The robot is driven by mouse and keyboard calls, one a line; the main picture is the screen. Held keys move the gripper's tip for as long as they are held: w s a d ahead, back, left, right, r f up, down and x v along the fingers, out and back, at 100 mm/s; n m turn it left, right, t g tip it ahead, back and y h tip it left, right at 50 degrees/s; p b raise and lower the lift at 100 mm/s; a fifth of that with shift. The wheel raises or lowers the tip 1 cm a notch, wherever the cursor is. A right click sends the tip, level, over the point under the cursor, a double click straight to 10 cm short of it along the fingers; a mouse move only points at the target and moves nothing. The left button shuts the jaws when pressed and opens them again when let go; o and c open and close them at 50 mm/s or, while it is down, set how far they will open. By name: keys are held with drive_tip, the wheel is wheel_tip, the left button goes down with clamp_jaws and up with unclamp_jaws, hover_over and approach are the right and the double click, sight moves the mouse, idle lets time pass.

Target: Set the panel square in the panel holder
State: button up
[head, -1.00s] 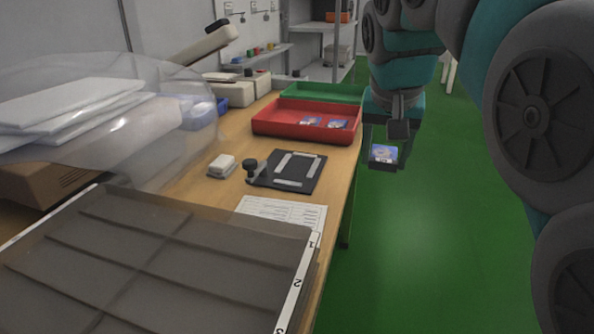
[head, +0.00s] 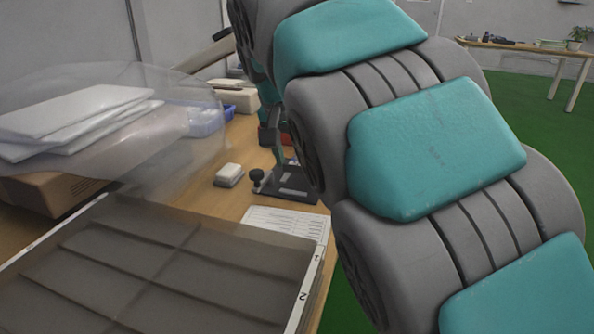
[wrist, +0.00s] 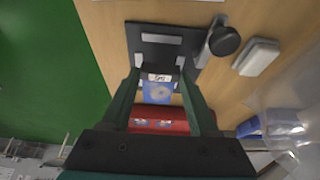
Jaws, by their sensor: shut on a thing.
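My gripper (wrist: 158,76) is shut on a small blue panel (wrist: 157,92) with a pale round print and a white label strip. In the wrist view the panel overlaps the edge of the panel holder (wrist: 138,51), a dark plate with pale strips and a black knob (wrist: 224,41) at one side. In the head view the holder (head: 298,193) lies on the table, and my arm covers the panel and part of the holder. I cannot tell how high the panel is above the holder, or whether they touch.
A white block (head: 229,175) sits left of the holder, and a printed sheet (head: 287,223) lies in front. The red tray (wrist: 172,127) with more panels is close by. A dark, numbered divided tray (head: 120,262) fills the near table. A clear bag (head: 180,110) stands left.

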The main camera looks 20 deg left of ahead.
sight(295, 171)
drive_tip(key=shift+f, duration=1.7)
drive_tip(key=o, duration=1.1)
drive_tip(key=shift+c, duration=0.2)
drive_tip(key=v, duration=1.2)
drive_tip(key=shift+p, duration=0.35)
